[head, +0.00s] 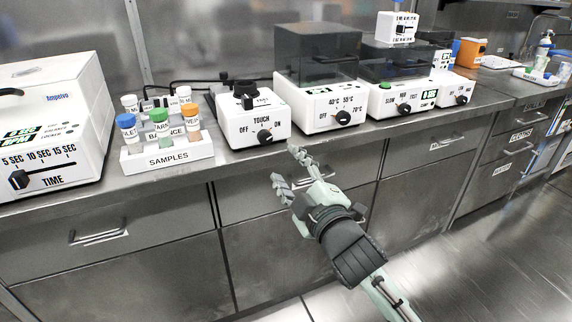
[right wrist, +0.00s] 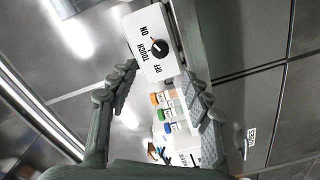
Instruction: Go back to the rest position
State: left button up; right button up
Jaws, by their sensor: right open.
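My right gripper (head: 286,170) is in front of the bench edge in the head view, with its fingers spread and nothing between them. Its two fingers also show in the right wrist view (right wrist: 160,88), apart and empty. It is below and in front of the white vortex mixer (head: 254,122) with the TOUCH knob, and apart from it. The mixer also shows at the top of the right wrist view (right wrist: 150,45). My left gripper is in neither view.
A steel bench (head: 110,186) holds a white centrifuge (head: 60,125), a SAMPLES rack (head: 170,155) with several capped tubes, a dark-lidded heating device (head: 320,95) and another dark-lidded device (head: 405,98). Drawers with handles (head: 98,237) are below. The floor (head: 500,260) at right is clear.

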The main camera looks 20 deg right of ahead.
jog(key=shift+f, duration=0.1)
jog(key=s+d+f+m+g+h, duration=0.1)
jog(key=s+d+f+m+g, duration=0.15)
jog(key=f, duration=0.65)
jog(key=s+d+f+m+g, duration=0.1)
jog(key=s+f+g, duration=0.15)
jog(key=f, duration=0.75)
jog(key=s+d+f+m+g+h, duration=0.1)
jog(key=d+f+m+g, duration=0.15)
jog(key=f, duration=0.65)
jog(key=s+f+m+g, duration=0.4)
jog(key=s+f+g, duration=0.4)
jog(key=s+f, duration=1.2)
jog(key=shift+d+f, duration=0.2)
jog(key=shift+d, duration=0.25)
